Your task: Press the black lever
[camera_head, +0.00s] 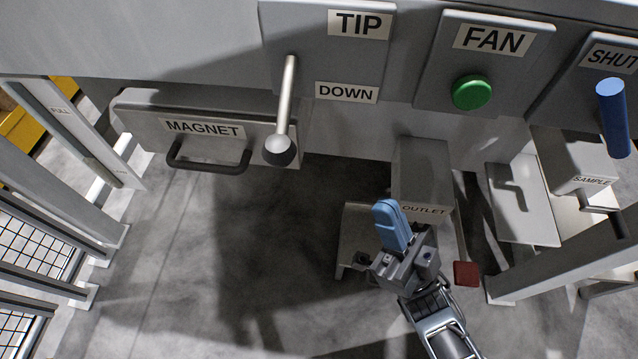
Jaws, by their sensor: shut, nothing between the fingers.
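The lever (286,100) has a pale metal shaft and a dark knob (279,150) at its lower end. It hangs down from the panel marked TIP (330,50), with a DOWN label beside the shaft. My gripper (386,208) has blue fingers, shut together and empty. It is to the right of and below the knob in the picture, clearly apart from it. Nothing hides the lever.
A MAGNET drawer (205,128) with a dark handle (208,168) is left of the knob. A green FAN button (472,92) and a blue handle (613,115) are to the right. The OUTLET box (422,170) stands close behind my gripper. A red pedal (466,273) is low right. Open floor lies left.

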